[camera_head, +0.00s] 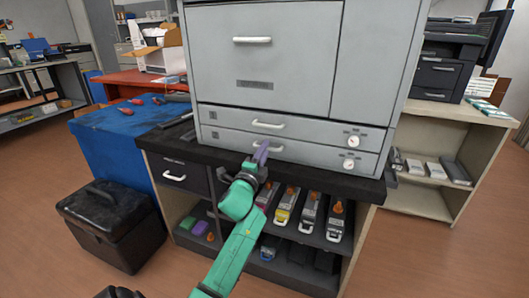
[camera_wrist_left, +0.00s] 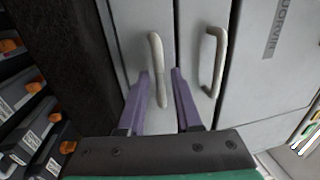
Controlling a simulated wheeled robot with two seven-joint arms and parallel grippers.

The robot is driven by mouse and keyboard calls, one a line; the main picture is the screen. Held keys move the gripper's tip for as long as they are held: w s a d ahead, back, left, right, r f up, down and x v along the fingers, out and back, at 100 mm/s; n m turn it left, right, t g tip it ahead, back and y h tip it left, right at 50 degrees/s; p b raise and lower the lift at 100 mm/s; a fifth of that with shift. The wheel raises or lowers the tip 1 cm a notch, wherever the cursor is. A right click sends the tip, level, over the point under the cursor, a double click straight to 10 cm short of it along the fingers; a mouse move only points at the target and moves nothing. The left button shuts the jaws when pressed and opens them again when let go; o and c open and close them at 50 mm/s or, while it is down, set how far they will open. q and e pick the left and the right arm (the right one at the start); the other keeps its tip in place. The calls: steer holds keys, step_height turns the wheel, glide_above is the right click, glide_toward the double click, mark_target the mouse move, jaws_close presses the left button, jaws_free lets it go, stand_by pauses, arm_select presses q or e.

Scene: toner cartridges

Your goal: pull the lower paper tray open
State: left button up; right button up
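The grey printer has two shallow paper trays, one above the other. The lower paper tray (camera_head: 310,151) looks shut, flush with the front, and has a pale bar handle (camera_head: 275,147). The handle also shows in the left wrist view (camera_wrist_left: 157,60). My left gripper (camera_head: 262,150) is at this handle, partly covering it in the head view. In the left wrist view its two purple fingers (camera_wrist_left: 160,72) are apart, one on each side of the lower handle. Whether they touch it I cannot tell. My right gripper is not in view.
The upper tray's handle (camera_wrist_left: 212,62) is close beside the right finger in the wrist view. The printer stands on a dark counter (camera_head: 225,148). Toner cartridges (camera_head: 310,208) stand on the shelf below. A black case (camera_head: 110,225) is on the floor at left.

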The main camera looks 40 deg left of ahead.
arm_select(q)
jaws_close()
stand_by(1.2)
